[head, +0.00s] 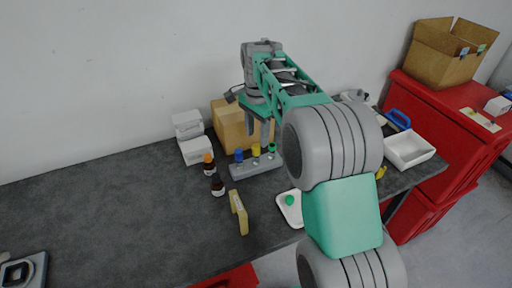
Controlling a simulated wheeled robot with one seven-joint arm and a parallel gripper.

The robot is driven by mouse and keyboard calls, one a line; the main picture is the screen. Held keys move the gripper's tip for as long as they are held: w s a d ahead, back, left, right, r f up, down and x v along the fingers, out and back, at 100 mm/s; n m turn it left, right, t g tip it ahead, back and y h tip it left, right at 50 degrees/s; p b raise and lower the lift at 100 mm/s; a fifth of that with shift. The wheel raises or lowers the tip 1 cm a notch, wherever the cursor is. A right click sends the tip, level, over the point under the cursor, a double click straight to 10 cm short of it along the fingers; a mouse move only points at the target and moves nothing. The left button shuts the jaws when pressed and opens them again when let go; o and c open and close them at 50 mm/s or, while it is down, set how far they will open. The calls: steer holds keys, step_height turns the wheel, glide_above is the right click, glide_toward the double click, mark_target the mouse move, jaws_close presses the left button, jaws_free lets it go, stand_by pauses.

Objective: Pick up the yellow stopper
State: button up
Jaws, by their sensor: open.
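The yellow stopper (256,150) stands upright in a grey rack (252,168) on the dark table. A blue stopper (238,155) is to its left and a green stopper (272,147) to its right in the same rack. My gripper (257,138) points down over the rack, open, with its two grey fingers just above or behind the yellow stopper. I cannot tell how far apart they are in depth. My arm hides part of the table to the right.
A cardboard box (228,123) stands behind the rack, with white boxes (192,145) to its left. A small white tray (284,207) and a white bin (407,151) are to the right. The left table is mostly clear.

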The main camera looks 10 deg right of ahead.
mark_target(257, 145)
step_height(257, 145, down, 4)
steer(key=shift+r, duration=0.15)
jaws_close()
stand_by(0.4)
